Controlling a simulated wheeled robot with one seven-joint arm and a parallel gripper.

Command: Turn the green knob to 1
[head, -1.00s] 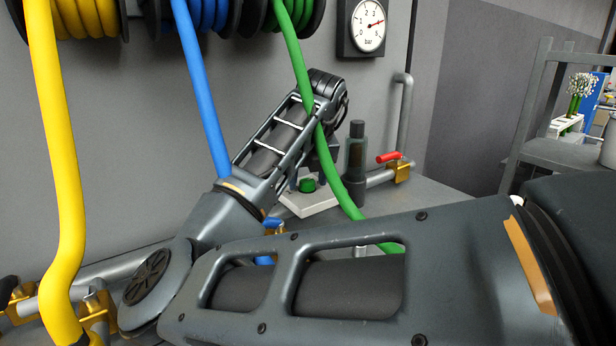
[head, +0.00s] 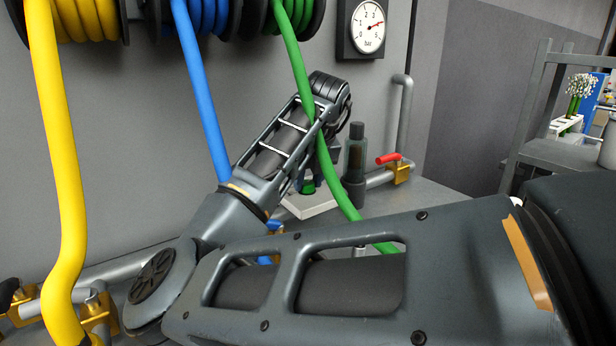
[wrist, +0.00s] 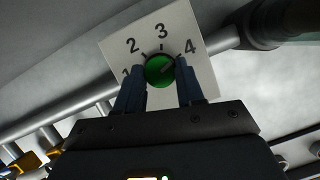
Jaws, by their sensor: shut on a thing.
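The green knob (wrist: 159,71) sits on a white plate (wrist: 185,30) marked 1, 2, 3 and 4 in the wrist view. A pale line on the knob appears to point toward the 4 side. My gripper (wrist: 161,68) has one finger on each side of the knob and is shut on it. The left finger partly covers the 1. In the head view the knob (head: 308,188) is small and partly hidden by my gripper, and the white plate (head: 306,207) shows below it.
A green hose (head: 335,185) hangs right beside my arm's end, with blue (head: 203,90) and yellow (head: 62,200) hoses to the left. A dark bottle-like cylinder (head: 356,160) and a red-handled valve (head: 390,160) stand right of the plate. A pressure gauge (head: 368,27) is on the wall.

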